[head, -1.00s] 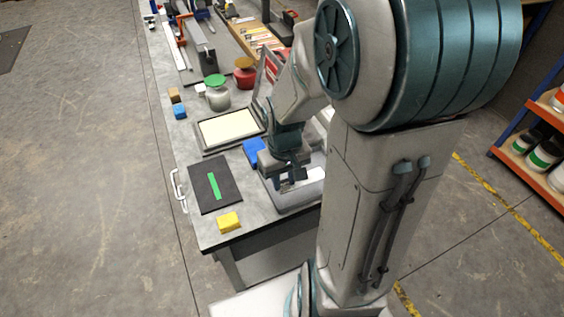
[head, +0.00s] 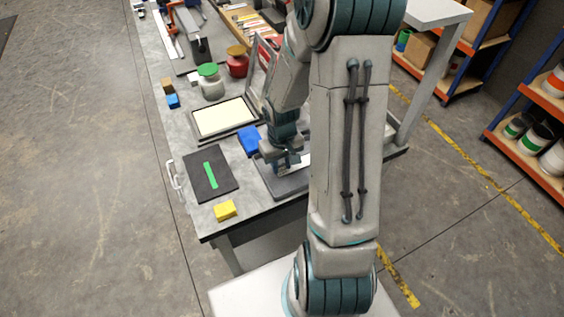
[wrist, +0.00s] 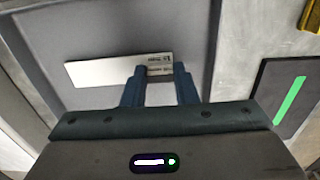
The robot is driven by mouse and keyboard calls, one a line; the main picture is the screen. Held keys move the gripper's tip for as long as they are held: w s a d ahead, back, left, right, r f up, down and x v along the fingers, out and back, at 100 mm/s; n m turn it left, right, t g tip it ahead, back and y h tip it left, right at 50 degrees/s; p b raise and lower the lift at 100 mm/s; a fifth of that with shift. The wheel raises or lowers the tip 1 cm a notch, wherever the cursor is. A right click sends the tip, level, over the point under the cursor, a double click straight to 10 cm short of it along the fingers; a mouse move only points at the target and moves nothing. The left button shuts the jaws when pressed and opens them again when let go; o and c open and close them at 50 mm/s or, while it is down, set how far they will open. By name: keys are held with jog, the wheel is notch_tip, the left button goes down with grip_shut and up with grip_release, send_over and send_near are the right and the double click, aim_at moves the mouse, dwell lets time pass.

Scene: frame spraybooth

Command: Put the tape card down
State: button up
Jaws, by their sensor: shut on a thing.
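My gripper (wrist: 160,70) is shut on the tape card (wrist: 100,72), a flat white strip with small dark print at the end between the fingers. In the wrist view the card sticks out to the left of the fingers, over the grey tray (wrist: 180,25). I cannot tell whether it touches the tray floor. In the head view my gripper (head: 285,160) is low over the tray (head: 290,188) at the bench's right side. The card is mostly hidden there by my arm and gripper.
A dark board (head: 197,167) with a green strip (head: 210,175) lies left of the tray. A yellow block (head: 225,210) is near the front edge. A blue block (head: 249,140) stands close behind the gripper. A framed cream panel (head: 223,118) and jars (head: 212,86) are farther back.

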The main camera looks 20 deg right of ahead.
jog(key=shift+f, duration=0.15)
jog(key=shift+f+b, duration=0.15)
jog(key=shift+b, duration=0.15)
jog(key=o, duration=0.9)
jog(key=shift+o, duration=0.2)
jog(key=shift+r, duration=0.2)
notch_tip(320, 180, up, 12)
jog(key=s+a+r+t, duration=0.3)
jog(key=s+a+r, duration=0.3)
jog(key=s+r, duration=0.6)
jog(key=shift+s+a+t, duration=0.15)
jog(key=shift+a+t, duration=0.25)
